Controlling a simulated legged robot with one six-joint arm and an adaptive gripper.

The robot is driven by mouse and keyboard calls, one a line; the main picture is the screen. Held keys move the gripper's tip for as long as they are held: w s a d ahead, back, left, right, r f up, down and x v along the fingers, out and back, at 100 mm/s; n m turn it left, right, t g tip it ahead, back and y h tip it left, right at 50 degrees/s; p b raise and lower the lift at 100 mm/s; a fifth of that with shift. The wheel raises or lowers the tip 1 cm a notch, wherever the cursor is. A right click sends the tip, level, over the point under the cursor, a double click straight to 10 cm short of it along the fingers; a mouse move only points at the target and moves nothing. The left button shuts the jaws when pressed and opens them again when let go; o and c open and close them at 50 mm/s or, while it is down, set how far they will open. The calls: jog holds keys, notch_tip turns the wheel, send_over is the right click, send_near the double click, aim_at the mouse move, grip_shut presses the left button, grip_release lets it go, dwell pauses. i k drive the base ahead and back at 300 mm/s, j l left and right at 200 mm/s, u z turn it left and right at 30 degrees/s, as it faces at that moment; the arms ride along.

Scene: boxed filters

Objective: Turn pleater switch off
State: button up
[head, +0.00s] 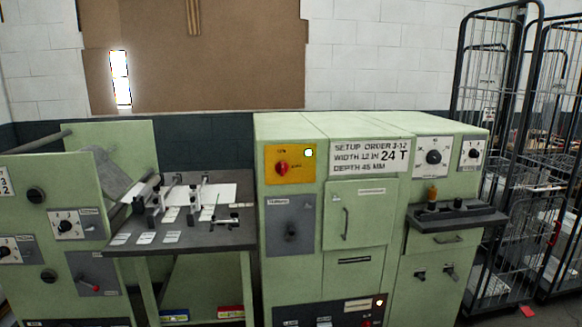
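A green machine cabinet (350,250) stands in the middle. On its upper left is a yellow plate (290,178) with a red rotary switch (282,167) and a lit lamp (309,152). The small lettering beside the red switch is too blurred to read, so I cannot tell for sure that it is the pleater switch. Below it is a grey panel with a dark knob (291,229). At the cabinet's foot is a dark panel with a red switch (323,322) and a lit amber lamp (379,302). My gripper is not in view.
A worktable (175,243) with small fixtures stands left of the cabinet, beside another green machine (50,222) with dials. A setup sign (370,157) and dials (433,157) are on the cabinet's right. A dark ledge (455,215) juts out there. Wire cages (500,150) stand at far right.

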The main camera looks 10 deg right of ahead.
aim_at(281, 167)
jog(key=i+j+z, duration=0.15)
jog(key=i+z, duration=0.2)
jog(key=i+j+z, duration=0.35)
jog(key=i, duration=0.25)
jog(key=i+j+z, duration=0.35)
jog(key=i+l, duration=0.05)
